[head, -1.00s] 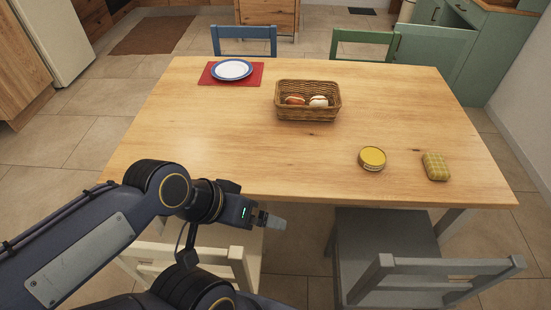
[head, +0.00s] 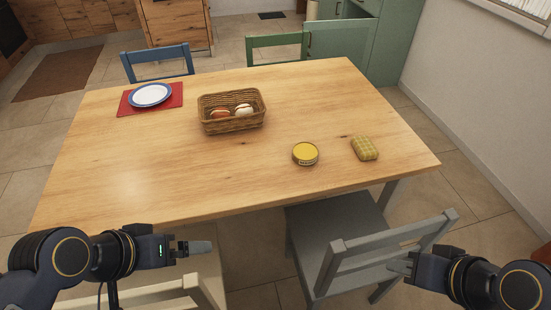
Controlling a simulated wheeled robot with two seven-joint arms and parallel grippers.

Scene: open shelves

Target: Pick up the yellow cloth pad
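The yellow cloth pad (head: 365,148) is a small checked cushion with rounded corners. It lies flat near the right end of the wooden table (head: 150,185). My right gripper (head: 398,264) is at the lower right, below the table's front edge in the picture and in front of the grey chair, well apart from the pad. Its fingers are small and partly blurred into the chair, so I cannot tell its opening. My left gripper (head: 196,248) is at the lower left, in front of the table's front edge. Its fingers show edge-on, with nothing seen in them.
A wicker basket (head: 232,124) with bread rolls, and a plate (head: 150,95) on a red mat (head: 124,107), are farther left. A grey chair (head: 345,240) stands at the front. The table between is clear.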

